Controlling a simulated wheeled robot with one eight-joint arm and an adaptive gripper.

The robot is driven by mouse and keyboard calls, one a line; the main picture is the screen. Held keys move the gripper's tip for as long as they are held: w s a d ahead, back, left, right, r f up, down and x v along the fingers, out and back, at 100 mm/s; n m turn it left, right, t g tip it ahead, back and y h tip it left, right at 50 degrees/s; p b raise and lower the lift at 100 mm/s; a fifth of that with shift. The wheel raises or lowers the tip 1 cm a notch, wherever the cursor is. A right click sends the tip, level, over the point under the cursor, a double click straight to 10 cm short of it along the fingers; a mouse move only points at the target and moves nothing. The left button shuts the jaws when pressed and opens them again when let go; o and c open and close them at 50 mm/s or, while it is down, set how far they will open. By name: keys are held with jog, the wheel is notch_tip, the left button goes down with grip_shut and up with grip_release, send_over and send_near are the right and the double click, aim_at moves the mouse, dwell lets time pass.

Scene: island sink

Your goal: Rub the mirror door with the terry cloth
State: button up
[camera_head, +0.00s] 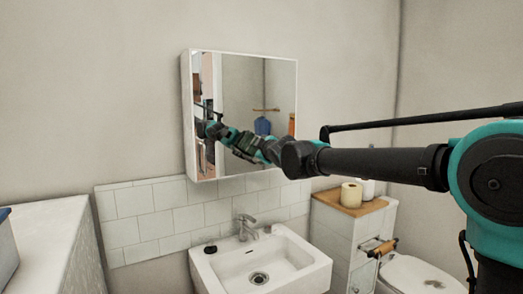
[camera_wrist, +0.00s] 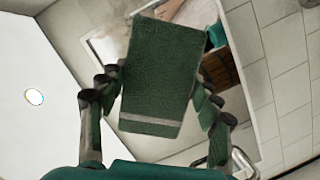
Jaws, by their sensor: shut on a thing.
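The mirror door (camera_head: 278,85) is the white-framed front of a wall cabinet above the sink, and it is shut. It also shows behind the cloth in the wrist view (camera_wrist: 228,62). A dark green terry cloth (camera_wrist: 160,65) with a pale stripe near its lower edge spans the space between my fingers. My gripper (camera_wrist: 157,92) is shut on it. In the head view my gripper (camera_head: 248,146) is in front of the mirror's lower part, where arm and reflection run together. I cannot tell whether the cloth touches the glass.
Below are a white sink (camera_head: 262,268) with a faucet (camera_head: 246,228) and a tiled splashback (camera_head: 160,212). A narrow cabinet (camera_head: 335,222) with a paper roll (camera_head: 351,194) and a toilet (camera_head: 420,276) stand to the right. The wall left of the mirror is bare.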

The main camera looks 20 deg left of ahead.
jog(key=shift+s+a, duration=0.4)
jog(key=shift+s+d, duration=0.15)
jog(key=shift+d, duration=0.05)
jog(key=shift+s+d, duration=0.9)
jog(key=shift+d, duration=0.15)
jog(key=shift+s+d, duration=0.85)
jog(key=shift+d, duration=0.2)
jog(key=shift+s+d, duration=0.1)
jog(key=v, duration=0.2)
jog(key=shift+s+d+f, duration=0.1)
jog(key=shift+s+d, duration=0.05)
jog(key=shift+d, duration=0.3)
